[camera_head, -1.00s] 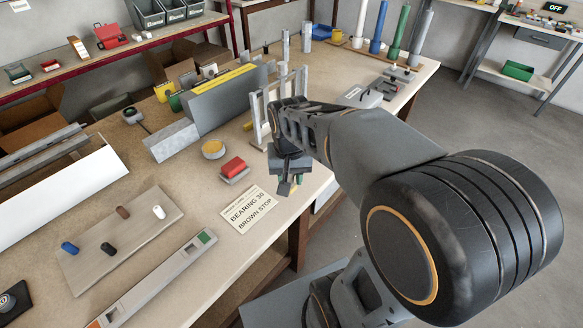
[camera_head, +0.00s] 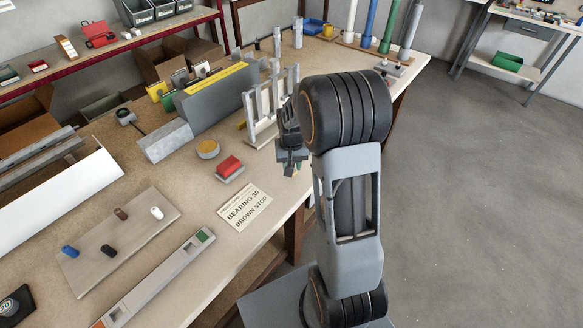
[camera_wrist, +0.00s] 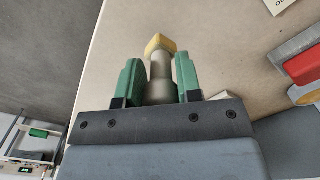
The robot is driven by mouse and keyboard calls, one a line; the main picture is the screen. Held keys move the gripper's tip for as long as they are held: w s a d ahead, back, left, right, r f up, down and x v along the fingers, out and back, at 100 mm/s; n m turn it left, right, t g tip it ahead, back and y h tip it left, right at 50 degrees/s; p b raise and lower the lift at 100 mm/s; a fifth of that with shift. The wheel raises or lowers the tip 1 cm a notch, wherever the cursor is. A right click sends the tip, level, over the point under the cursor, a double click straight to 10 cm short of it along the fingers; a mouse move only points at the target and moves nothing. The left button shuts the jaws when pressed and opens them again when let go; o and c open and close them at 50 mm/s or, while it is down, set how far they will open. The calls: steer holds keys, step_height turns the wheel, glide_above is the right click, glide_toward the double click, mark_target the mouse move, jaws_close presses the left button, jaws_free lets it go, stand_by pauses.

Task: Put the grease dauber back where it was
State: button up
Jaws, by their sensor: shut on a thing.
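The grease dauber (camera_wrist: 160,66), a grey cylindrical stem with a yellow head, is between the green fingers of my gripper (camera_wrist: 158,78) in the wrist view. My gripper is shut on it, and the yellow head points away from the palm. In the head view my gripper (camera_head: 292,170) is above the bench's front edge, right of the red block (camera_head: 229,165) and in front of the grey upright rack (camera_head: 267,127). The dauber is too small and hidden to make out there. Where it stood before cannot be told from these frames.
A round yellow-topped tin (camera_head: 207,149) sits left of the red block. The card (camera_head: 244,207) reads "BEARING 30 BROWN STOP". A plate (camera_head: 115,245) carries several coloured plugs. A long grey bar (camera_head: 155,280) lies along the front. Bare bench (camera_head: 180,180) shows between them.

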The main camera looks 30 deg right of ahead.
steer(key=shift+f, duration=1.05)
steer(key=shift+f, duration=0.15)
steer(key=o, duration=1)
step_height(320, 180, up, 11)
steer(key=shift+r+b, duration=0.15)
steer(key=shift+b, duration=0.15)
steer(key=s+a+r+n+t, duration=0.2)
steer(key=s+a+r, duration=0.1)
steer(key=s, duration=0.5)
steer(key=s+a+r+n+t, duration=0.2)
steer(key=s+a+r, duration=0.1)
steer(key=s+a, duration=0.3)
steer(key=shift+s+a+r, duration=0.15)
steer(key=shift+s, duration=0.7)
